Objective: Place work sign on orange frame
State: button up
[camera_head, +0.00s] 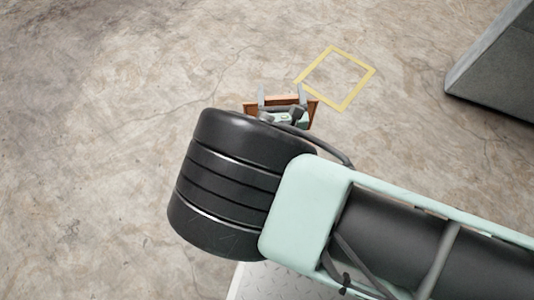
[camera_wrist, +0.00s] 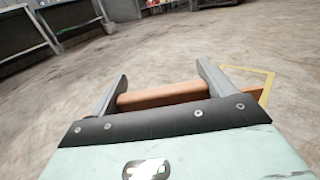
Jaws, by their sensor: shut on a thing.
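My gripper (camera_head: 283,97) is shut on an orange-brown board, which I take to be the work sign (camera_head: 312,106). In the wrist view the edge of the work sign (camera_wrist: 160,96) spans between the two fingers of my gripper (camera_wrist: 162,82). Most of the sign is hidden by my gripper and arm. A yellow-orange square frame (camera_head: 360,88) is marked on the floor, just beyond and to the right of the sign in the head view. Part of the frame also shows right of the fingers in the wrist view (camera_wrist: 268,88). The sign appears outside the frame.
A dark grey block-like structure (camera_head: 495,65) stands at the upper right of the head view. The concrete floor around the frame is clear.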

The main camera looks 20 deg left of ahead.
aim_at(266, 103)
jog(key=shift+y, duration=0.3)
jog(key=s+a, duration=0.1)
jog(key=s+a+b, duration=0.1)
jog(key=a, duration=0.1)
jog(key=shift+s+a+f, duration=0.1)
jog(key=shift+a+f, duration=0.15)
jog(key=shift+f, duration=0.15)
jog(key=shift+f+b, duration=3.15)
jog(key=shift+f, duration=1.4)
jog(key=shift+f, duration=0.15)
jog(key=o, duration=1.4)
